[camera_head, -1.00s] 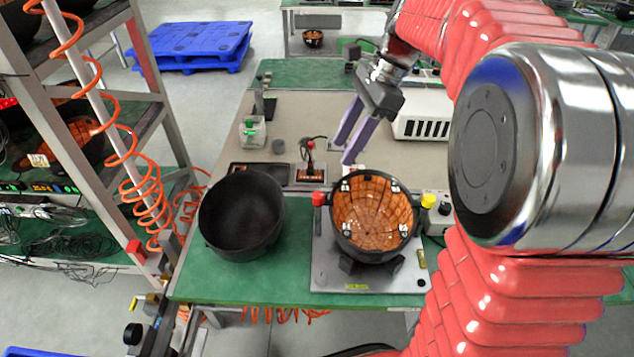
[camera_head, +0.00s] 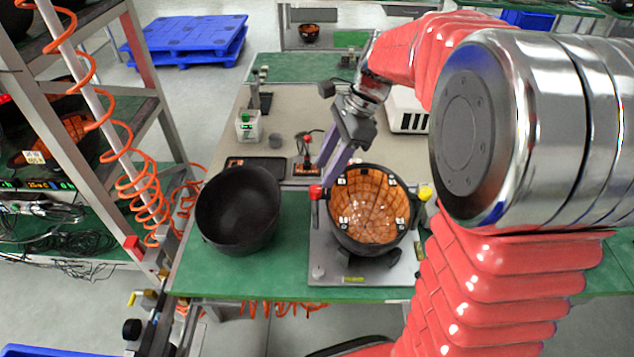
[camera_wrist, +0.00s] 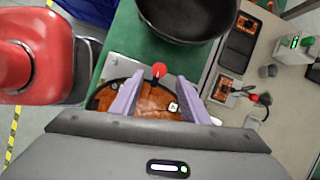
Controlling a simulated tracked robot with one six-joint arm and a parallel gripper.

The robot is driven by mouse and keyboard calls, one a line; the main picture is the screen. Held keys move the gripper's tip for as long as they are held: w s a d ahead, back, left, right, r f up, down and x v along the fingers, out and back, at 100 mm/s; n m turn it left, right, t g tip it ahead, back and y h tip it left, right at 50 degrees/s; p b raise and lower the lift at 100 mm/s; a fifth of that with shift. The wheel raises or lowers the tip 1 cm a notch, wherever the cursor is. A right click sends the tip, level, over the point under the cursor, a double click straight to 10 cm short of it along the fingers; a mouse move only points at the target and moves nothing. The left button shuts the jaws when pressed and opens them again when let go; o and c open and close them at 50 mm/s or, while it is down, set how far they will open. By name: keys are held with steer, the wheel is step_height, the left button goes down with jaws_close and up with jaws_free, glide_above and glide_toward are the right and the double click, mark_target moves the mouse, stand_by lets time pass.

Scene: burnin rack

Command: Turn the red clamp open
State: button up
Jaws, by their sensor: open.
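The red clamp (camera_head: 316,192) is a red knob at the left rim of the fixture. In the wrist view its red knob (camera_wrist: 159,70) shows ahead of and between my fingertips. My gripper (camera_head: 328,178) has two purple fingers, which reach down beside the clamp. In the wrist view my gripper (camera_wrist: 155,88) is open, with nothing between the fingers that I can see held. Whether a finger touches the knob I cannot tell. The fixture holds a round bowl lined with orange tiles (camera_head: 368,212) on a grey plate (camera_head: 325,268).
A black bowl (camera_head: 238,212) stands left of the fixture. A yellow knob (camera_head: 425,192) is on the fixture's right side. Behind are a small red-topped device (camera_head: 306,160), a black tray (camera_head: 255,166) and a white box (camera_head: 408,112). An orange coiled hose hangs by the shelf at left.

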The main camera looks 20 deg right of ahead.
mark_target(315, 188)
steer(key=x, duration=0.5)
steer(key=shift+a+f, duration=0.1)
steer(key=shift+f, duration=0.2)
jaws_close()
